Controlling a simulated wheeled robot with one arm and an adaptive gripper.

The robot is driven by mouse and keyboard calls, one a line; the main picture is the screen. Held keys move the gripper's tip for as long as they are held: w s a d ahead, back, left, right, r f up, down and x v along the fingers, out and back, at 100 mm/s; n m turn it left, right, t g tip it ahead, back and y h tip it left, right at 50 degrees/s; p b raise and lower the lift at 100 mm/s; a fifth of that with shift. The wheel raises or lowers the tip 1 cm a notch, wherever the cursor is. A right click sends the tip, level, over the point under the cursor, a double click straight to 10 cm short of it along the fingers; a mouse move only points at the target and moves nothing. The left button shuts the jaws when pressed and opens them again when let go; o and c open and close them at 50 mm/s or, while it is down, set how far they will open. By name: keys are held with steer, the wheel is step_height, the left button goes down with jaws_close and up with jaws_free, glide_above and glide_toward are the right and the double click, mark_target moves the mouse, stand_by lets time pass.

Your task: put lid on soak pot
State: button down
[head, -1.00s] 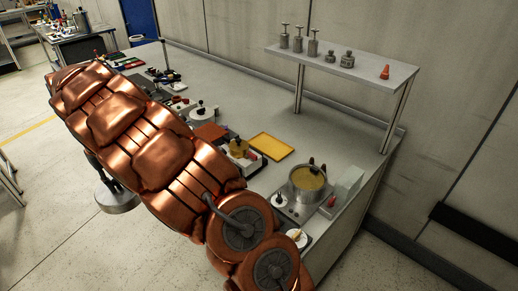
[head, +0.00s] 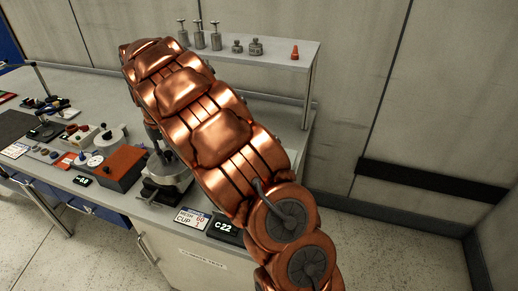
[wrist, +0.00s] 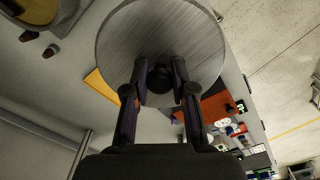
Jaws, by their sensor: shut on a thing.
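In the wrist view my gripper (wrist: 160,88) is shut on the dark knob of a round, brushed-metal lid (wrist: 160,30). The lid spans the upper middle of that view. The soak pot (wrist: 38,12) shows at the upper left, apart from the lid, with yellowish contents and dark handles; it is partly cut off. In the head view, the lid (head: 178,175) shows as a grey disc left of my copper arm, over the bench. My arm hides much of the gripper there, and the pot cannot be seen in that view.
An orange box (head: 122,167) stands left of the lid on the bench. A dark C22 display (head: 226,228) and a mesh-cup sign (head: 193,218) are near the front edge. A raised shelf (head: 270,55) with metal weights and a red cone stands behind. A yellow tray (wrist: 100,85) lies below.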

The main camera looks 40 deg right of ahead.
steer(key=s+d+f+m+b, duration=0.3)
steer(key=s+d+m, duration=0.1)
steer(key=d, duration=0.7)
steer(key=s+d+f+m+b, duration=0.2)
steer(key=s+d+m, duration=0.2)
steer(key=d, duration=0.6)
steer(key=shift+s+d+f+b, duration=0.4)
steer(key=shift+s, duration=0.6)
steer(key=shift+a+b, duration=0.1)
steer(key=shift+b, duration=0.2)
steer(key=shift+f+b, duration=1.2)
steer(key=shift+f, duration=0.2)
stand_by(0.9)
stand_by(0.4)
steer(key=c, duration=0.9)
jaws_free()
steer(key=shift+o, duration=0.2)
